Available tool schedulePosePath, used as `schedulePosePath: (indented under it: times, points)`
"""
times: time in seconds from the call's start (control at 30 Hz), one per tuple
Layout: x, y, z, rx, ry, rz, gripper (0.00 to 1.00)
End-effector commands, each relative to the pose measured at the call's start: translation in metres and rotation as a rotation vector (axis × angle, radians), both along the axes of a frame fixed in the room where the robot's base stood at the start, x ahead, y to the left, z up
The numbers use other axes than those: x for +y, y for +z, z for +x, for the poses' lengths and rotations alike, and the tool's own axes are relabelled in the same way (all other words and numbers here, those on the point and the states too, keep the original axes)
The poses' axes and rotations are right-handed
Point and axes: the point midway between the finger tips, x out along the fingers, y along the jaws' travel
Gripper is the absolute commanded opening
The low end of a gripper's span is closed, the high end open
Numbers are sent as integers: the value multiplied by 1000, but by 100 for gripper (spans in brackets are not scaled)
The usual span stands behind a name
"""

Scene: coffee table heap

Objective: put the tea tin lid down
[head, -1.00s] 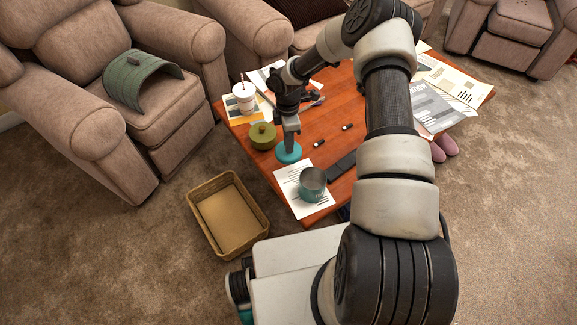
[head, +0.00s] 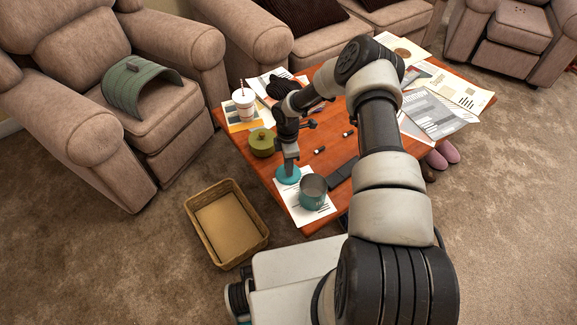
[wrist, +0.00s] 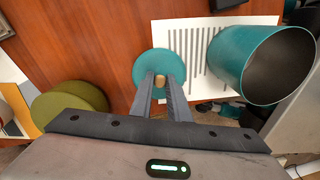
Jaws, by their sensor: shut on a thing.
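The tea tin lid is a flat teal disc (head: 288,175) with a small tan knob, which shows in the wrist view (wrist: 160,66). My gripper (head: 289,163) points down and is shut on the lid's knob. The lid hangs over the table's front left edge area, beside the printed sheet; I cannot tell whether it touches the table. The lid and the tin are apart.
An olive green pot (head: 262,142) stands left behind the lid, and a white cup (head: 244,101) behind that. A dark remote (head: 341,172) and small dark sticks lie to the right. The printed sheet (head: 296,209) lies under the tin. A wicker basket (head: 227,223) is on the floor.

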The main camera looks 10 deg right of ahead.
Motion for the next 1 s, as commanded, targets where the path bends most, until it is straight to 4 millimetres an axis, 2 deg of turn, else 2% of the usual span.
schedulePosePath:
  times: [0.07,0.1,0.2,0.43,0.57,1.0]
  points:
    - [0,-4,0,0,0,-1,0]
    - [0,-2,0,0,0,-1,20]
    - [0,-2,0,0,0,0,34]
    - [0,-1,0,0,0,0,34]
    - [0,8,1,-1,0,-1,34]
    - [-1,98,7,-2,0,-1,34]
